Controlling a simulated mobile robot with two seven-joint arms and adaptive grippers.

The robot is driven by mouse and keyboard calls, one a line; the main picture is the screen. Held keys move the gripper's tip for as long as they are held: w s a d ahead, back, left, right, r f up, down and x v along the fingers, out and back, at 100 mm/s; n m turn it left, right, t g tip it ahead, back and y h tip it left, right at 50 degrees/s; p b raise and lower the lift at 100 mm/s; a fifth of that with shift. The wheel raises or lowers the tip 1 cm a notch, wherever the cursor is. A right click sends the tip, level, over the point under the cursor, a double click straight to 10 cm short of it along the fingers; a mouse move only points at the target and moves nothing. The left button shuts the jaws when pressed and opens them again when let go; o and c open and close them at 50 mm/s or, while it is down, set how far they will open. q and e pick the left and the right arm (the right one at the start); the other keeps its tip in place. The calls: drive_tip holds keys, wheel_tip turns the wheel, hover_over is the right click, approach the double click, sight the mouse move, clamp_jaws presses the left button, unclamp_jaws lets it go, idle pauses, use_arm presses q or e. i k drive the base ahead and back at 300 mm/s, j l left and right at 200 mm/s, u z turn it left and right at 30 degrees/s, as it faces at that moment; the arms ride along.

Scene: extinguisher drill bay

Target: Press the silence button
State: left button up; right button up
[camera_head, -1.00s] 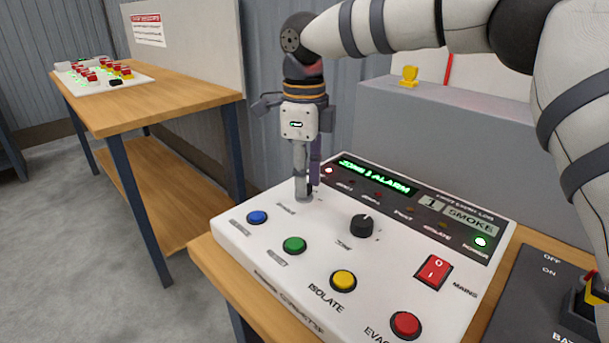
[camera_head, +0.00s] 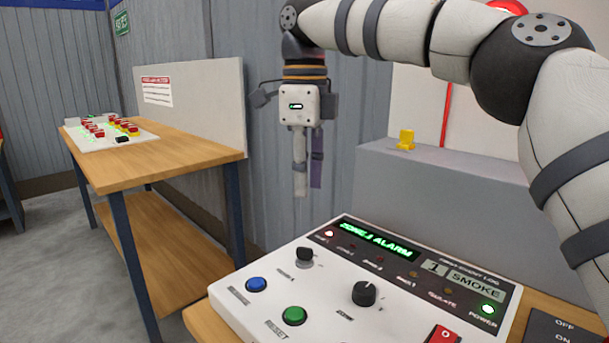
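The white alarm panel (camera_head: 240,311) shows a blue button (camera_head: 257,284) near its left edge; its label is too blurred to read surely. A green button (camera_head: 294,315), labelled RESET, is to its right. A small black knob (camera_head: 304,254) stands behind them, and a larger black knob (camera_head: 364,293) is further right. The green display (camera_head: 378,240) reads ZONE 1 ALARM. My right gripper (camera_head: 307,192) points down in the air above and behind the small knob, apart from the panel, holding nothing visible. My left gripper is not in view.
A red mains switch (camera_head: 443,335) is at the bottom edge. A grey box (camera_head: 440,190) with a yellow item (camera_head: 406,139) stands behind the panel. Another wooden table (camera_head: 165,158) with a white board of buttons is at left. Space above the panel's left side is clear.

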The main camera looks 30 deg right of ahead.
sight(255, 283)
drive_tip(key=k+j, duration=0.45)
drive_tip(key=k, duration=0.15)
drive_tip(key=k+j, duration=0.45)
drive_tip(key=k, duration=0.15)
drive_tip(key=k+j, duration=0.45)
drive_tip(key=k, duration=0.2)
